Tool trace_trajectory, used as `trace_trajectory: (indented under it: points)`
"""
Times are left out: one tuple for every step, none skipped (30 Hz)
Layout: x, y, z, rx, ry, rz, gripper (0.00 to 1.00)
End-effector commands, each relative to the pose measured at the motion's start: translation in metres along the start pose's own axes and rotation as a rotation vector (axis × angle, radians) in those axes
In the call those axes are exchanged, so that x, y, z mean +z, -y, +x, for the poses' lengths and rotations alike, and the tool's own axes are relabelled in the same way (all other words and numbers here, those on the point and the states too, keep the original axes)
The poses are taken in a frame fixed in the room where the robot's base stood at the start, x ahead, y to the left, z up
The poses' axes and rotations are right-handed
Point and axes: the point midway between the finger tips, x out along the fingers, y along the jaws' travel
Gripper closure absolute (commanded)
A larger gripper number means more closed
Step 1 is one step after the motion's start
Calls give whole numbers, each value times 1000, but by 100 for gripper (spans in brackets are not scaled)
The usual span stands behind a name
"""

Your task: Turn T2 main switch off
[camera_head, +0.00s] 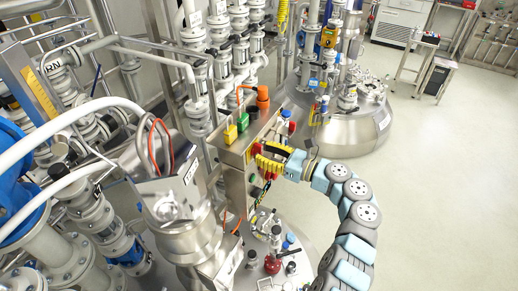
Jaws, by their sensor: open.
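A steel control box (233,160) stands in the middle of the view, above a reactor lid. My gripper (261,157), with yellow and red fingers, is at the right-hand face of this box. Its fingers are apart, and I see nothing held between them. The T2 main switch cannot be clearly made out; the gripper covers part of the box face. Whether the fingers touch the box cannot be told from this view.
An orange beacon (263,98), a yellow block (230,134) and a green block (243,122) sit on top of the box. Pipes and valves crowd the left. A second reactor (345,132) stands behind. The floor (445,190) at right is clear.

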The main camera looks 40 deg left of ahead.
Motion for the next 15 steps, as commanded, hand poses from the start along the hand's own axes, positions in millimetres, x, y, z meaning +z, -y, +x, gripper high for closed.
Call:
trace_trajectory:
  points:
    - [1,0,6,1,0,0,60]
    - [1,0,9,1,0,0,60]
    - [0,0,12,0,0,0,60]
    - [0,0,14,0,0,0,60]
    - [0,0,16,-1,0,0,60]
    - [0,0,17,-1,0,0,60]
    - [0,0,18,-1,0,0,60]
    - [0,0,19,0,0,0,60]
    - [0,0,20,0,0,0,60]
    - [0,0,20,0,0,0,60]
    - [0,0,20,0,0,0,60]
    - [0,0,20,0,0,0,60]
    - [0,0,20,0,0,0,60]
    - [0,0,20,0,0,0,60]
    - [0,0,20,0,0,0,60]
